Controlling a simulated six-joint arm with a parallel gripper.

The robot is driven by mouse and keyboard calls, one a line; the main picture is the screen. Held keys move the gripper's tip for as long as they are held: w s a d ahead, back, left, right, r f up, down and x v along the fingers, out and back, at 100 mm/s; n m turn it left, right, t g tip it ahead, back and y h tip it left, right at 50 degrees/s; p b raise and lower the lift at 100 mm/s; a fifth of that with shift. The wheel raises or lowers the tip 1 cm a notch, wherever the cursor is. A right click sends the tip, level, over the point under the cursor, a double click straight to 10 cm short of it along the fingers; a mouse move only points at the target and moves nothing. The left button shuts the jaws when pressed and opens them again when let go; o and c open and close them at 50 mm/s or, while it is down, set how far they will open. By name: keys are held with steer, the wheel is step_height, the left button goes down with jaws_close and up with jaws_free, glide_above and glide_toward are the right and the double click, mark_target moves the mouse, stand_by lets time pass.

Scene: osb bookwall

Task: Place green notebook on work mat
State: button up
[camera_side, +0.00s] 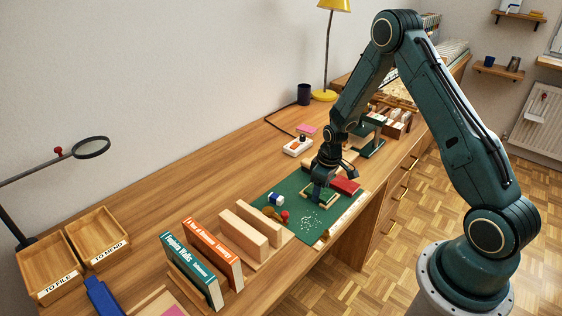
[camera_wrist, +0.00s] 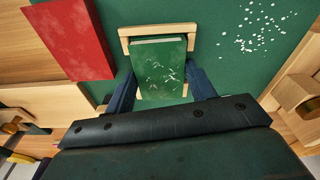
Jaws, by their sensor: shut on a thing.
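The green notebook (camera_wrist: 160,66) has white specks on its cover and pale page edges. It lies flat between the two fingers of my gripper (camera_wrist: 163,88), which is shut on it. A light wooden frame (camera_wrist: 158,30) shows around the notebook, over the green work mat (camera_wrist: 228,72). In the side view, my gripper (camera_side: 319,188) points down over the mat (camera_side: 295,184), with the green notebook (camera_side: 318,197) low under it. I cannot tell whether the notebook touches the frame or mat.
A red book (camera_wrist: 72,38) lies close beside the notebook. White flecks (camera_side: 311,220) and a small red-topped item (camera_side: 285,216) are on the mat. Wooden blocks (camera_side: 245,232), upright books (camera_side: 192,268) and trays (camera_side: 98,235) stand to the left.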

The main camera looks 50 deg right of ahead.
mark_target(325, 193)
steer(key=shift+f, duration=0.1)
steer(key=o, duration=1)
steer(key=shift+s+d+r, duration=0.1)
steer(key=shift+s+r, duration=0.15)
steer(key=shift+r, duration=1.8)
steer(key=shift+s+a+r, duration=0.1)
steer(key=shift+s+r, duration=0.1)
steer(key=shift+r, duration=1.8)
steer(key=shift+s+d+r, duration=0.1)
steer(key=shift+s+r, duration=0.15)
steer(key=shift+r, duration=1.8)
steer(key=shift+r, duration=0.1)
